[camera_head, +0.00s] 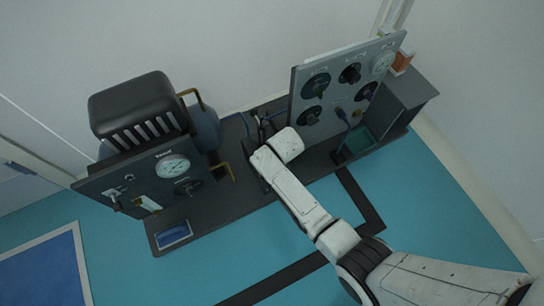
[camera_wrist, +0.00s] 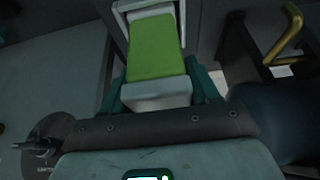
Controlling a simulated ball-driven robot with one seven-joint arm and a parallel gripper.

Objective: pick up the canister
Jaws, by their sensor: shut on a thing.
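The canister (camera_wrist: 155,48) shows in the wrist view as a white body with a bright green face and a white frame like a handle at its top end. My gripper (camera_wrist: 158,88) has its teal fingers on both sides of the canister's near white end and is shut on it. In the head view my white arm reaches to the dark bench between two gauge panels. There the fingers and the canister are hidden behind my wrist. I cannot tell whether the canister touches the bench.
The dark bench (camera_head: 228,198) carries a left gauge panel (camera_head: 145,185) and a taller right panel (camera_head: 338,95) with knobs. A black ribbed motor housing (camera_head: 135,105) and blue tank (camera_head: 206,128) stand behind the left panel. A brass pipe (camera_wrist: 285,35) is close at right. Teal floor is open in front.

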